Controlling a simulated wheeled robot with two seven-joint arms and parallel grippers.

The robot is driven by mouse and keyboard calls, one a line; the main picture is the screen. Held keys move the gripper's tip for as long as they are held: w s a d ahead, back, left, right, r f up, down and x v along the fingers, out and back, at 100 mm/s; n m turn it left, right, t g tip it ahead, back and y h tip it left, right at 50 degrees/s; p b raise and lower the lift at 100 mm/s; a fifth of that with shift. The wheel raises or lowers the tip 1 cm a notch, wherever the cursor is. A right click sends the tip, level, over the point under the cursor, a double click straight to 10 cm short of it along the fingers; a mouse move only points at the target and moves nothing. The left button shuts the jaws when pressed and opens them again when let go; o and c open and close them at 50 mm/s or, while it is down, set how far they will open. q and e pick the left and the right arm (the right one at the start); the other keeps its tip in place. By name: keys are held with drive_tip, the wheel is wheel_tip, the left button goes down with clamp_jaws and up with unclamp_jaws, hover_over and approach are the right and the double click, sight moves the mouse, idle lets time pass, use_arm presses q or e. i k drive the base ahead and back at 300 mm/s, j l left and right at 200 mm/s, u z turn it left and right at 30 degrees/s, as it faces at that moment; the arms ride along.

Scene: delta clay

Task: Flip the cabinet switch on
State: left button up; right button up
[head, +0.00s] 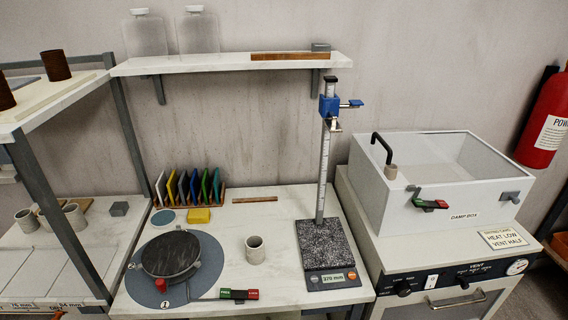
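The drying cabinet (351,215) stands at the right, beside the white worktable. Its dark front panel (453,287) carries a small white switch plate (431,281) with a dark toggle, between a black knob (403,289) and the vent control (462,283). The toggle is too small to tell which way it is set. A round dial gauge (517,267) sits at the panel's right end, and a bar handle (458,299) is below the panel. Neither of my grippers is in view.
A damp box (440,219) sits on the cabinet, with a label card (503,239) beside it. The worktable holds a turntable (171,256), a cup (255,249) and a scale (331,280) with a tall height gauge. A fire extinguisher (545,124) hangs at right.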

sight(431, 279)
drive_tip(key=z, duration=1.35)
